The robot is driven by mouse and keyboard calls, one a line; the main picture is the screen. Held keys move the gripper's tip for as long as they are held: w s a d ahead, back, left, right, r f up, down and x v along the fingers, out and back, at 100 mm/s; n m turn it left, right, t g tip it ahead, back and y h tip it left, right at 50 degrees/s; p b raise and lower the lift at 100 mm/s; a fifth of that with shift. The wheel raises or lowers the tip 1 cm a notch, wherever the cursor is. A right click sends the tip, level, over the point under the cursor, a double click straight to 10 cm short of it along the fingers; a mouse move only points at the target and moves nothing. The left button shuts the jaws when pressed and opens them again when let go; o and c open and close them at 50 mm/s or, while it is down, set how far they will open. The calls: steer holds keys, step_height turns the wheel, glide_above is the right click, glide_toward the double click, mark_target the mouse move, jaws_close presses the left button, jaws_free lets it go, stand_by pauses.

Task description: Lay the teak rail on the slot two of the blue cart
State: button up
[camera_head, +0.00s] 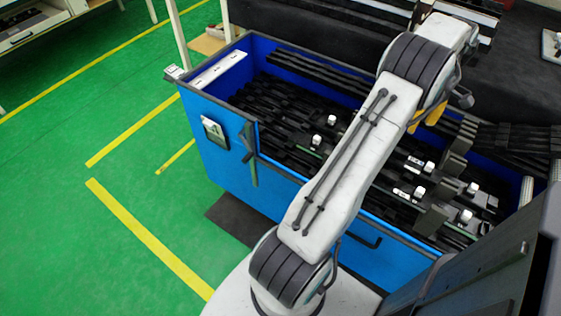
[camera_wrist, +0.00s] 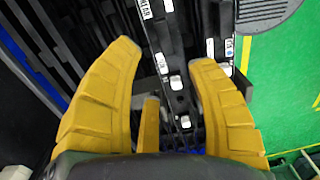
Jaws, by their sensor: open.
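The blue cart (camera_head: 222,158) stands in the middle of the head view, with many dark rails lying lengthwise inside it. My gripper (camera_wrist: 165,54) is open over the cart; its two yellow fingers are spread, with a shorter yellow part between them. Below and between the fingers runs a black rail (camera_wrist: 165,37) with white clips and labels. No rail is held. In the head view only a bit of my yellow gripper (camera_head: 428,114) shows behind my arm. I cannot tell which rail is the teak one, nor which slot is slot two.
My arm hides part of the cart's middle. Grey-olive blocks (camera_head: 455,152) stand up among the rails at the right. A dark mat (camera_head: 236,219) lies by the cart's near side. The green floor (camera_head: 60,170) at left is open, marked with yellow lines.

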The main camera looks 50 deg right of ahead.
steer(key=w+a+r, duration=0.3)
steer(key=w+a, duration=0.1)
steer(key=w, duration=0.3)
steer(key=w+a+r+h, duration=0.1)
steer(key=w+a+r, duration=0.1)
steer(key=w+a, duration=0.4)
steer(key=w+a+r, duration=0.3)
steer(key=w, duration=0.6)
steer(key=w+a+r, duration=0.2)
steer(key=w+a, duration=0.3)
steer(key=a, duration=0.5)
steer(key=w+a+r+t, duration=0.1)
steer(key=a+t, duration=0.1)
steer(key=a, duration=1.4)
steer(key=s+a+f, duration=0.1)
steer(key=s+a, duration=0.3)
steer(key=a, duration=0.2)
steer(key=s+a+f+t, duration=0.1)
steer(key=s+a+f, duration=0.1)
steer(key=a, duration=0.4)
steer(key=shift+s+a+f+m+y, duration=0.15)
steer(key=shift+s+a+m+y, duration=0.2)
steer(key=shift+s, duration=0.55)
